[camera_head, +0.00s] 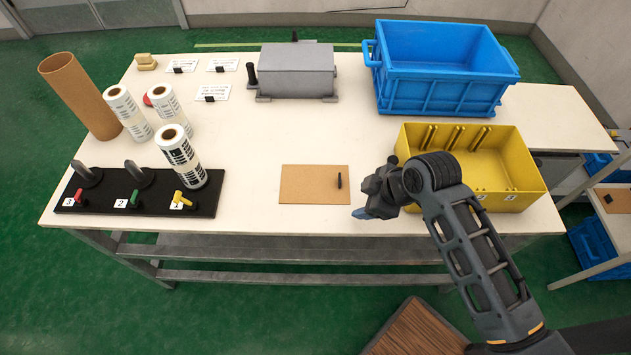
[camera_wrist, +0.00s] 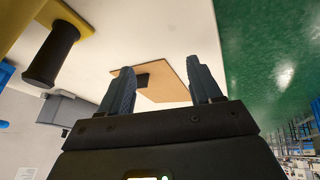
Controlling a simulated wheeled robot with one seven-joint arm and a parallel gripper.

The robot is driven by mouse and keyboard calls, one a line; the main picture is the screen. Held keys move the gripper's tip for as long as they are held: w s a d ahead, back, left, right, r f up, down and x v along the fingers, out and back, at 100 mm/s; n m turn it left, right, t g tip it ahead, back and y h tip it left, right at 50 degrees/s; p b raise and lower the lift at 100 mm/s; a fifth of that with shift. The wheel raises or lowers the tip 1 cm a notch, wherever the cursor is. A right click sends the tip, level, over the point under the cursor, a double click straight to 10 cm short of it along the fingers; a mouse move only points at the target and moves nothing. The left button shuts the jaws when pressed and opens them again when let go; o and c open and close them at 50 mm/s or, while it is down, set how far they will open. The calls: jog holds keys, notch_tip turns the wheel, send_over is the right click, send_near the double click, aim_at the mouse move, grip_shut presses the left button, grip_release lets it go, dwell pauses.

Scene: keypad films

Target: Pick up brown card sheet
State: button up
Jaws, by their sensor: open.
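The brown card sheet (camera_head: 313,184) lies flat near the front edge of the white table, with a small black upright peg or handle (camera_head: 339,181) on its right part. My gripper (camera_head: 359,213) is just right of the sheet, near the table's front edge. In the wrist view my gripper (camera_wrist: 162,88) is open, its two dark blue fingers apart with nothing held. The brown card sheet (camera_wrist: 168,75) and its black handle (camera_wrist: 143,80) show beyond and between the fingers. I cannot tell the exact height of the fingers above the table.
A yellow bin (camera_head: 480,190) stands to the right of my gripper, with a blue crate (camera_head: 440,95) behind it. A grey box (camera_head: 297,78) stands at the back. A black board (camera_head: 110,205), label rolls (camera_head: 178,150) and a cardboard tube (camera_head: 80,95) are at left. The table's middle is clear.

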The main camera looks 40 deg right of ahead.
aim_at(340, 178)
jog(key=w+d+r+n+g+y, duration=0.25)
jog(key=w+d+r, duration=0.2)
jog(key=w, duration=0.25)
jog(key=shift+n+y, duration=0.25)
jog(key=shift+n, duration=0.2)
jog(key=shift+a+p+x, duration=0.2)
jog(key=shift+p+x, duration=0.05)
jog(key=shift+x, duration=1.5)
jog(key=shift+a+p+x, duration=0.2)
jog(key=shift+p+x, duration=0.05)
jog(key=shift+x, duration=1.55)
jog(key=shift+s+r, duration=0.1)
jog(key=shift+r, duration=0.05)
jog(key=c, duration=1.1)
